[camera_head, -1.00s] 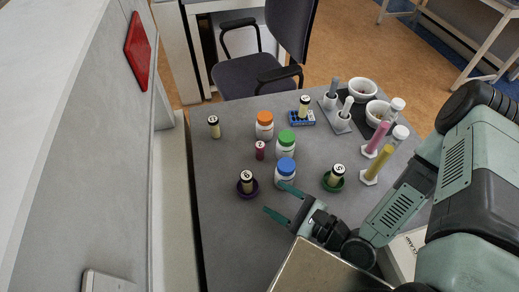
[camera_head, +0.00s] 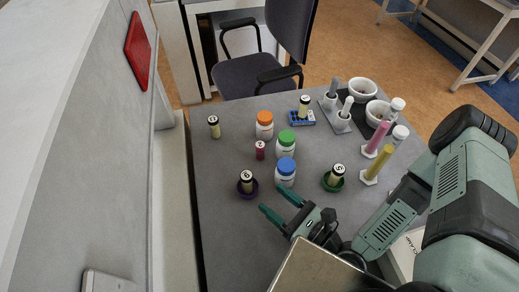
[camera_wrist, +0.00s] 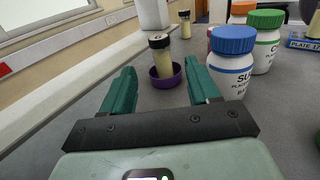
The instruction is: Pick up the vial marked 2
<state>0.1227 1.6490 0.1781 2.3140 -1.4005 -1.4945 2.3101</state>
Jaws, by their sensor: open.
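A cream vial (camera_head: 247,182) with a black, numbered top stands in a small purple bowl (camera_head: 240,191). In the wrist view this vial (camera_wrist: 162,60) stands upright ahead of my fingers, between their lines. A similar vial (camera_head: 336,177) stands in a green bowl (camera_head: 327,184), another (camera_head: 303,107) in a blue rack, and another (camera_head: 214,128) on the table at the far left. The top marks are too small to read surely, so I cannot tell which is 2. My gripper (camera_head: 274,198) is open and empty, right of and nearer than the purple bowl.
The blue-capped bottle (camera_head: 285,175) stands close to my right finger. Green-capped (camera_head: 286,147) and orange-capped (camera_head: 264,126) bottles and a small red vial (camera_head: 260,151) stand behind it. Cylinders and mortars fill the right side. Bare grey table (camera_head: 225,225) lies front left.

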